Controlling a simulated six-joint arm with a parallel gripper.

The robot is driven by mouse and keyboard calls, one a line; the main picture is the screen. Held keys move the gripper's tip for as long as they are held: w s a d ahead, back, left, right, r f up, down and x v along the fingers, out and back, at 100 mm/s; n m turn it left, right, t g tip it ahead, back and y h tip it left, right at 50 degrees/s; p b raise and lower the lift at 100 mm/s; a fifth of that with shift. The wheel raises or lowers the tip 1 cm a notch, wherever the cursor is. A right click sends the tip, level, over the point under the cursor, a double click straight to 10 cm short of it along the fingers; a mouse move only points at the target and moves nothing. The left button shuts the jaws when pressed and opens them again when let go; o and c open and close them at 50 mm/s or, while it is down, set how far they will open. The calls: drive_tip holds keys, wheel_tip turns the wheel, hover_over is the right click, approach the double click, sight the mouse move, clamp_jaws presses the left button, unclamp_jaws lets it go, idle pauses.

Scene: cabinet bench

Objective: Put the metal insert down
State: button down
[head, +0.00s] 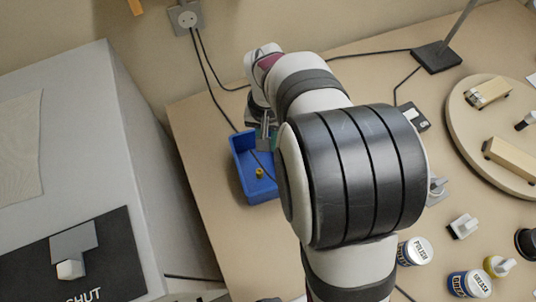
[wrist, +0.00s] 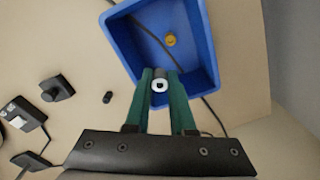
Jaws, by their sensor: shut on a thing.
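The metal insert (wrist: 160,86), a small grey cylinder with a pale ring-shaped end and dark centre, is pinched between the green fingertips of my gripper (wrist: 161,79) in the wrist view. The fingertips overlap the near part of a blue bin (wrist: 206,48) in that view; the exact height above its floor cannot be told. In the head view the blue bin (head: 240,158) stands left of my arm, which covers part of it. My gripper (head: 266,134) is over its far end there, and the insert cannot be made out.
A small brass piece (wrist: 170,40) lies in the bin. A dark cable (head: 208,84) runs from the wall socket across the bin. A grey cabinet (head: 75,110) stands left. Tins (head: 415,251) and a round wooden board (head: 470,120) are right. Bare bench lies left of the bin.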

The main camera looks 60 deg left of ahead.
sight(266, 167)
drive_tip(key=f, duration=1)
drive_tip(key=shift+s, duration=0.25)
drive_tip(key=shift+f, duration=0.1)
drive_tip(key=c, duration=0.8)
unclamp_jaws()
drive_tip(key=shift+o, duration=0.2)
